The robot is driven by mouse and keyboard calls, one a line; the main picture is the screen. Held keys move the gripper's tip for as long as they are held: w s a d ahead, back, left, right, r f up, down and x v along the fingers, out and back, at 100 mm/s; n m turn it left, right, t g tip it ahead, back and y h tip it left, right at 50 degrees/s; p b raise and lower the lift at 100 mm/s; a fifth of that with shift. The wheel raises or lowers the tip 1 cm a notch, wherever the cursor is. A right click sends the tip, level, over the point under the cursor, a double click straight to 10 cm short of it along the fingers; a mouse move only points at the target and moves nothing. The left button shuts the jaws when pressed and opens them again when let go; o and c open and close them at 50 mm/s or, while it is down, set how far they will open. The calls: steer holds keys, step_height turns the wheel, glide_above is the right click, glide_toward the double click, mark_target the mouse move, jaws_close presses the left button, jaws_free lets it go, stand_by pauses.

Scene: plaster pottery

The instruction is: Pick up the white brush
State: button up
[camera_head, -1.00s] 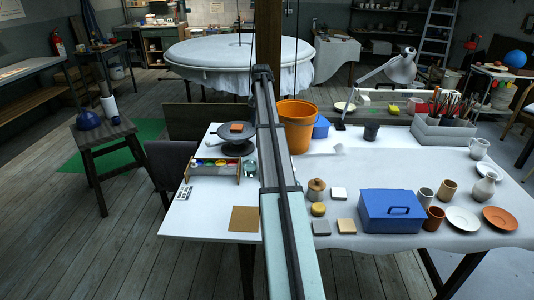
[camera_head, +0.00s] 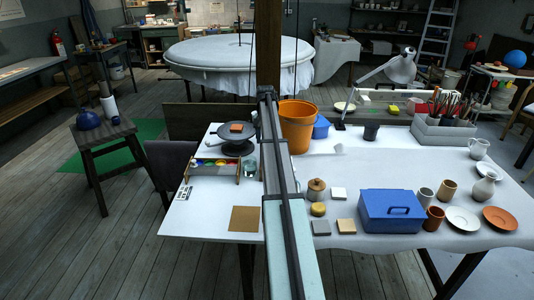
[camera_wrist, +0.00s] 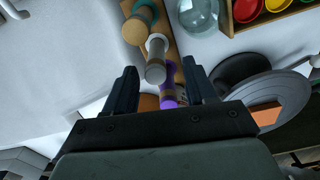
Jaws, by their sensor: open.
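In the wrist view, my gripper (camera_wrist: 160,68) is open, its two dark fingers apart. Several brushes or handled tools stand in a row on a wooden strip (camera_wrist: 178,47). One with a white collar and a pale grey end (camera_wrist: 156,62) lies in line with the gap between the fingers; it looks like the white brush. A purple one (camera_wrist: 167,84) is next to it, nearer the gripper body. A tan and teal one (camera_wrist: 136,29) is farther off. I cannot tell whether the fingers reach down around any of them. In the head view my arm hides this spot.
A glass jar (camera_wrist: 198,15) and a paint box (camera_wrist: 268,10) stand close by. A dark turntable (camera_wrist: 270,95) with an orange block (camera_wrist: 266,115) is right of the gripper. An orange bucket (camera_head: 297,125) and a blue box (camera_head: 391,210) stand on the white table (camera_head: 200,215).

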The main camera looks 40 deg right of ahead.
steer(key=f, duration=0.4)
steer(key=shift+s+d+f, duration=0.2)
steer(key=shift+f, duration=0.2)
steer(key=shift+c, duration=0.3)
jaws_close()
